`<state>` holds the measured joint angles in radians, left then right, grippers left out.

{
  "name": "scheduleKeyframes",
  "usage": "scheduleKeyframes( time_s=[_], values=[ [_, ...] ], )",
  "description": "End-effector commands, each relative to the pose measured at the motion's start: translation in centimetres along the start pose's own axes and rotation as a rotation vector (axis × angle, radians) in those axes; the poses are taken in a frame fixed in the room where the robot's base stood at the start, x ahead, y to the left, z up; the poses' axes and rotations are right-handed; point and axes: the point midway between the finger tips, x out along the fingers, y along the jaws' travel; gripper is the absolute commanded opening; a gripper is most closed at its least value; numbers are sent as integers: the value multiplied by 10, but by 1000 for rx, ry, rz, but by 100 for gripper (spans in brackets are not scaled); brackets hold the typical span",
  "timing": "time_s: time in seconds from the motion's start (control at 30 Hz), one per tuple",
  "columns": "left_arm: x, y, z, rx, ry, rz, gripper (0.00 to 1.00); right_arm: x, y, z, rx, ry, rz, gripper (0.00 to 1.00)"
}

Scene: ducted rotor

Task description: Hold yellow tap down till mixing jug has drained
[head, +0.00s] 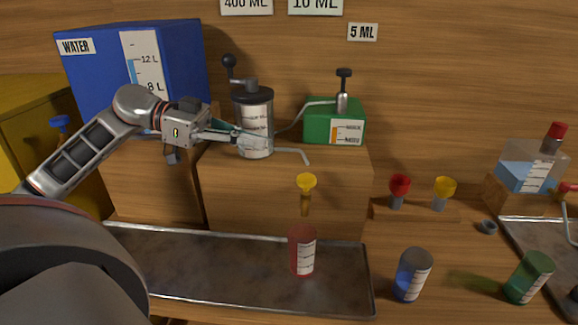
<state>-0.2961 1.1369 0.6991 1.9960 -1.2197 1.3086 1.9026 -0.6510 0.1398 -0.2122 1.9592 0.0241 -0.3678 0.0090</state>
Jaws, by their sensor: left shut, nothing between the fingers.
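The mixing jug appears to be the grey, dark-lidded cylinder (258,106) with a marked scale, standing on a wooden block. A thin spout (294,152) runs right from near its base, above a yellow funnel (307,182). A red bottle (302,252) stands below the funnel. My left gripper (262,142) is shut and empty, its fingertips in front of the jug's lower part. I cannot make out a yellow tap; the fingers may hide it. Contact and the liquid level cannot be told. My right gripper is not in view.
A blue water tank (180,60) with a blue tap (60,123) stands left. A green box (318,118) with a pump is right of the jug. Red (400,184) and yellow (445,186) funnels, blue (412,275) and green (529,278) bottles stand right. A metal tray (220,270) lies in front.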

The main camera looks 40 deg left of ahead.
Motion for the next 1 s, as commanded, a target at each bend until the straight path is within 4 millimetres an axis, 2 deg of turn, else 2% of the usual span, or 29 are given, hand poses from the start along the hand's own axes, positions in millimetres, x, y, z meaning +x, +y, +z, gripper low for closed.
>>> scheduleKeyframes(
  time_s=[0.2,0.5,0.7,1.0],
  values=[
    [39,1,-1,3,0,3,0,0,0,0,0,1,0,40],
    [77,0,3,-2,2,1,0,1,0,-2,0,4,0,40],
    [82,0,30,-3,2,1,0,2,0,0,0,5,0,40],
    [84,0,39,-1,0,1,0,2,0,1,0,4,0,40]
  ],
)
